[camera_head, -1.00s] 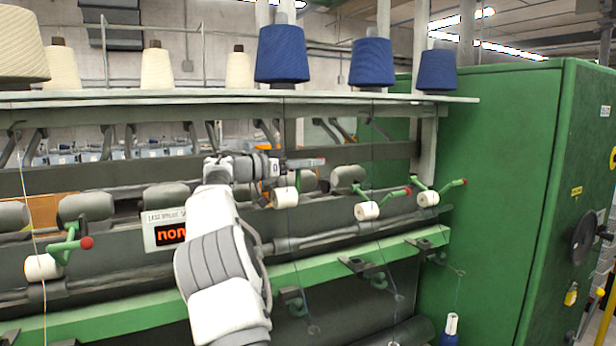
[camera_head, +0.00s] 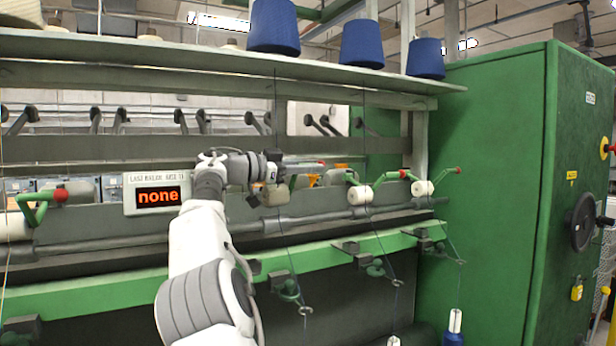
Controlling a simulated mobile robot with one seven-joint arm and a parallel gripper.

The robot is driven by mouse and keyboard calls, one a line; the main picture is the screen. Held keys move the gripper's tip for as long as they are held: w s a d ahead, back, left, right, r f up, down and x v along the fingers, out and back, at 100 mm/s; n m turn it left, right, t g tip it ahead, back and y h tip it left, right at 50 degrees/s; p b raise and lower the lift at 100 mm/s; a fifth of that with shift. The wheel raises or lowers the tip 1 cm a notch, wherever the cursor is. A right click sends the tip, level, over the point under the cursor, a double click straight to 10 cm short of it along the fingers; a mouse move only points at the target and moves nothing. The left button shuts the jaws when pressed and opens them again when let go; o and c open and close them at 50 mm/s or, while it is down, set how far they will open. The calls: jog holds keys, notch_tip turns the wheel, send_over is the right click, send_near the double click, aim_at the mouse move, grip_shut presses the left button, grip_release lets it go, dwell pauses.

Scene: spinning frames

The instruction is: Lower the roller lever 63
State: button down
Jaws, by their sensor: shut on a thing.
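My gripper (camera_head: 300,167) is at the middle of the machine, reaching to the right from my white and grey arm. It looks shut around the handle of a green roller lever (camera_head: 293,183), whose red tip (camera_head: 322,163) shows just beyond the fingers. The lever's pale roller (camera_head: 274,196) is below and left of the gripper. The fingers hide most of the handle, and no lever number can be read.
Two more roller levers with rollers (camera_head: 358,195) (camera_head: 422,188) stand to the right, and another (camera_head: 40,203) at the far left. A display (camera_head: 157,196) reads "none". Threads hang from the blue spools (camera_head: 362,44). A green cabinet (camera_head: 500,200) closes the right side.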

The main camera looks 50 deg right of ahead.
jog(key=f+m+b, duration=0.1)
jog(key=f+b, duration=0.1)
jog(key=b, duration=0.1)
jog(key=f+m+b, duration=0.1)
jog(key=shift+s+a+f+m+b, duration=0.1)
jog(key=shift+s+f+m+b, duration=0.2)
jog(key=shift+f, duration=0.2)
jog(key=c, duration=0.8)
grip_release()
jog(key=shift+c, duration=0.2)
jog(key=shift+r, duration=0.2)
notch_tip(320, 180, up, 4)
jog(key=p, duration=0.3)
jog(key=shift+f, duration=0.15)
jog(key=s+d+r+b, duration=0.1)
jog(key=s+d+r, duration=0.2)
jog(key=s+r, duration=0.4)
jog(key=s, duration=0.4)
jog(key=shift+s, duration=0.2)
